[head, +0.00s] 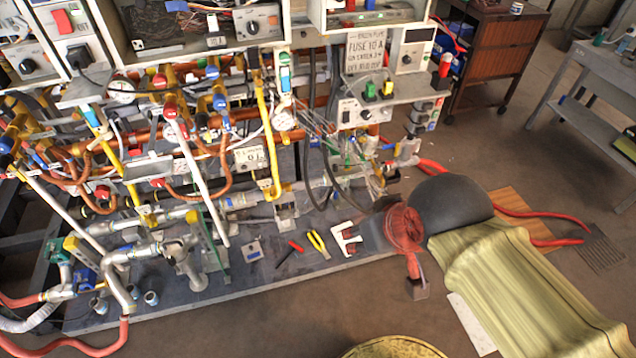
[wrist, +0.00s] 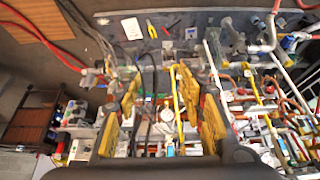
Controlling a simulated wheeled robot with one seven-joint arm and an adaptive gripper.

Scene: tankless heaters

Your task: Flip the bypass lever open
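Several valves and handles crowd the heater pipe rig in the head view, and I cannot tell which one is the bypass lever. They include a red handle (head: 170,112), a blue handle (head: 219,101) and a long yellow bar (head: 266,130) running down to the bench. My gripper (wrist: 160,88) shows in the wrist view, its two yellow-padded fingers spread wide apart. It looks empty. A yellow pipe (wrist: 177,95) and dark hoses show between the fingers, but their distance from the fingers is unclear.
Yellow-handled pliers (head: 317,242), a red-handled tool (head: 294,247) and a white bracket (head: 346,239) lie on the grey bench (head: 300,278). A wooden cabinet (head: 497,55) stands behind. Floor is clear between cabinet and rig.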

